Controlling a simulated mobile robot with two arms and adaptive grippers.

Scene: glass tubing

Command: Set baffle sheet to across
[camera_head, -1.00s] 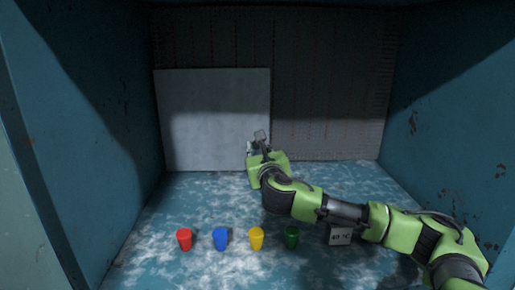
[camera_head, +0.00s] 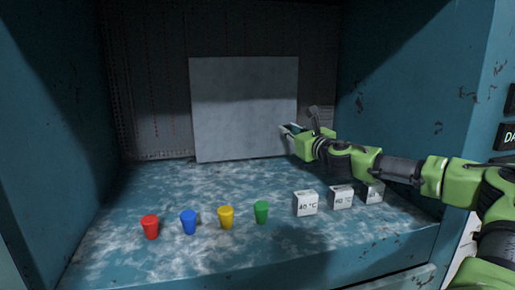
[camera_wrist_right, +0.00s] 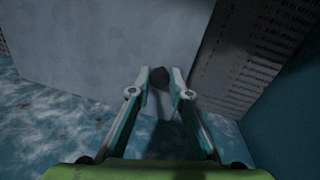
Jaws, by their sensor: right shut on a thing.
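The baffle sheet (camera_head: 240,100) is a flat, light grey panel. It stands upright in front of the perforated back wall, with bare wall on both sides of it. My right gripper (camera_head: 289,129) is at the sheet's right edge in the head view. In the right wrist view, the fingertips of my right gripper (camera_wrist_right: 161,80) are closed on a dark round knob (camera_wrist_right: 158,75) at the face of the sheet (camera_wrist_right: 95,45). The knob is not clear in the head view. My left gripper is not in view.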

